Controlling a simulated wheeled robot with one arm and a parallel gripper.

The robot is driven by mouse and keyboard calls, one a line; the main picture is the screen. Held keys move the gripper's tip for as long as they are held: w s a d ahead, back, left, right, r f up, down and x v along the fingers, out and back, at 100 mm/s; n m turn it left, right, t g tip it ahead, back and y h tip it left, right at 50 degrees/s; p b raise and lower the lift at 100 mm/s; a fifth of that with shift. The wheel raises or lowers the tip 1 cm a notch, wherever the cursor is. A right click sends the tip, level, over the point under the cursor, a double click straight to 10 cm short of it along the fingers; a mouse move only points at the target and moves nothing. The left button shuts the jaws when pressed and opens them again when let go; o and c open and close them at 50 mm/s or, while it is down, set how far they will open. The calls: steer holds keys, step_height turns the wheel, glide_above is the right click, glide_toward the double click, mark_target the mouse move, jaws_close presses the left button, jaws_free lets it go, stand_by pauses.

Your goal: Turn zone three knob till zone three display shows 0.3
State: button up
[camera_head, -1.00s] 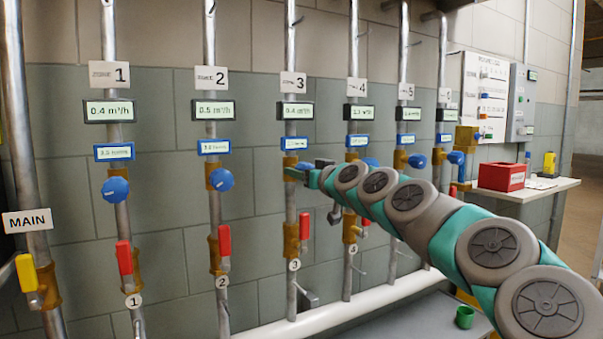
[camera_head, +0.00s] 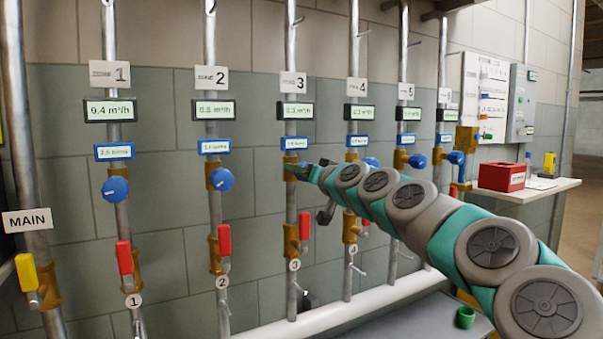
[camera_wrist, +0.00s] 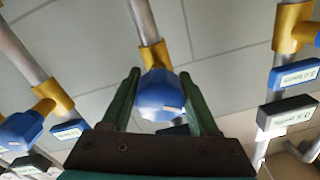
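The zone three display (camera_head: 295,111) hangs on the third pipe under the "3" sign; its small digits look like 0.3 m³/h, though blurred. A blue-framed smaller display (camera_head: 294,143) sits below it. My gripper (camera_head: 290,168) is at the brass valve body just under that, and it hides the knob in the head view. In the wrist view, the blue zone three knob (camera_wrist: 160,95) sits between the two green fingers of my gripper (camera_wrist: 161,82). The fingertips appear to touch its two sides.
Blue knobs for zone one (camera_head: 115,189) and zone two (camera_head: 221,179) are to the left. The zone four knob (camera_head: 371,162) is close on the right, beside my arm. The red zone three lever (camera_head: 304,226) is below. A red box (camera_head: 501,177) stands on a shelf at right.

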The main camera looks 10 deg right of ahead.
steer(key=o, duration=0.4)
steer(key=shift+c, duration=0.2)
steer(key=shift+s+d, duration=0.1)
steer(key=v, duration=0.7)
steer(key=shift+s, duration=0.3)
